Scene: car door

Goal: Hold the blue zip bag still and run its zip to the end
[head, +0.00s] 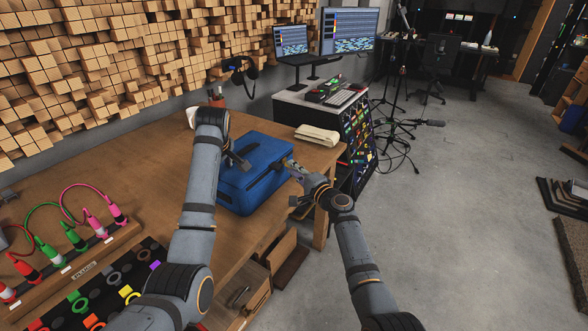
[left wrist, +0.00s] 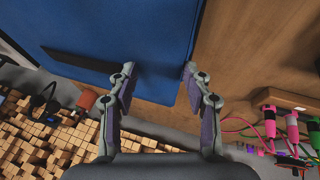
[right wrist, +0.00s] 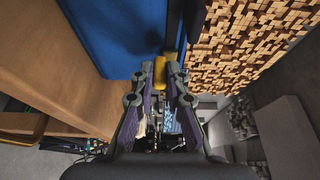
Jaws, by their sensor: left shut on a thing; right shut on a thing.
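The blue zip bag (head: 262,158) lies on the wooden bench near its right edge. Its blue side also fills the upper part of the left wrist view (left wrist: 130,25) and shows in the right wrist view (right wrist: 115,40). My right gripper (head: 288,163) is at the bag's right edge, shut on a yellow zip pull (right wrist: 160,70). The zip's teeth are too small to make out.
A cream folded pouch (head: 317,134) lies behind the bag on the bench (head: 150,160). Coloured plugs on a wooden rack (head: 85,265) and a dark tray of rings (head: 110,285) stand at the near left.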

